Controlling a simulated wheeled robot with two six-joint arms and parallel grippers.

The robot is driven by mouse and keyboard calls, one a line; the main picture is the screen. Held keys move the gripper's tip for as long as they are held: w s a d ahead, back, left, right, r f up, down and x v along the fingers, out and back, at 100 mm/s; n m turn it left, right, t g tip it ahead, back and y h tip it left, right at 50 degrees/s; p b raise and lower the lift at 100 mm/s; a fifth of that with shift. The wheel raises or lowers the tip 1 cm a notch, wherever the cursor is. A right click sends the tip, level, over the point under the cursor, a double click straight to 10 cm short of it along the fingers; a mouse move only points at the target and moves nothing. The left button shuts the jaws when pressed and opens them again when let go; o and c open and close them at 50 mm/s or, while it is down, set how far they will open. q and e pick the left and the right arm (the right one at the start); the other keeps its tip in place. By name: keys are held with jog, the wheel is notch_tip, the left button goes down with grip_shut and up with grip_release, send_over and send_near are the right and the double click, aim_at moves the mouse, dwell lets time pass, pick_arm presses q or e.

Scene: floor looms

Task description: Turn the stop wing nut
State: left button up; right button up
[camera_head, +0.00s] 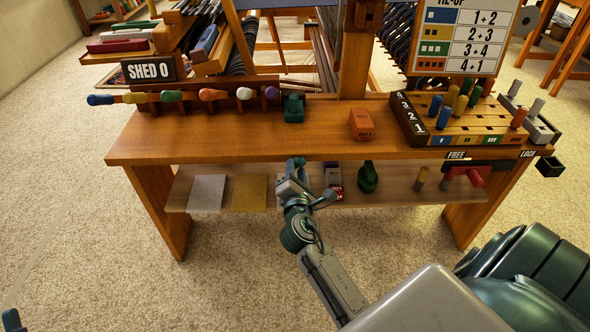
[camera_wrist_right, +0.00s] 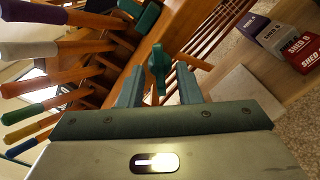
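A dark green winged piece (camera_wrist_right: 158,62), which looks like the stop wing nut, shows in the right wrist view just beyond and between the fingertips. A dark green block (camera_head: 293,108) stands on the bench top in the head view. My right gripper (camera_wrist_right: 160,90) is open, with a gap between its two fingers. In the head view my right gripper (camera_head: 296,168) is at the bench's front edge, below the green block. Whether a finger touches the wing nut cannot be told. Only a small dark piece, perhaps of my left arm, shows at the lower left corner.
A row of coloured lever handles (camera_head: 203,95) lines the bench (camera_head: 220,142) at left. An orange block (camera_head: 361,124) and a peg board (camera_head: 470,125) stand right. The lower shelf (camera_head: 400,190) holds cards, small boxes and a green object (camera_head: 368,177). The carpet in front is clear.

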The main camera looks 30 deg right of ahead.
jog(key=shift+w+d, duration=0.3)
jog(key=shift+w, duration=0.15)
pick_arm(q)
jog(key=shift+s+r, duration=0.1)
jog(key=shift+r, duration=0.05)
pick_arm(e)
jog(key=c, duration=0.7)
jog(key=shift+o, duration=0.2)
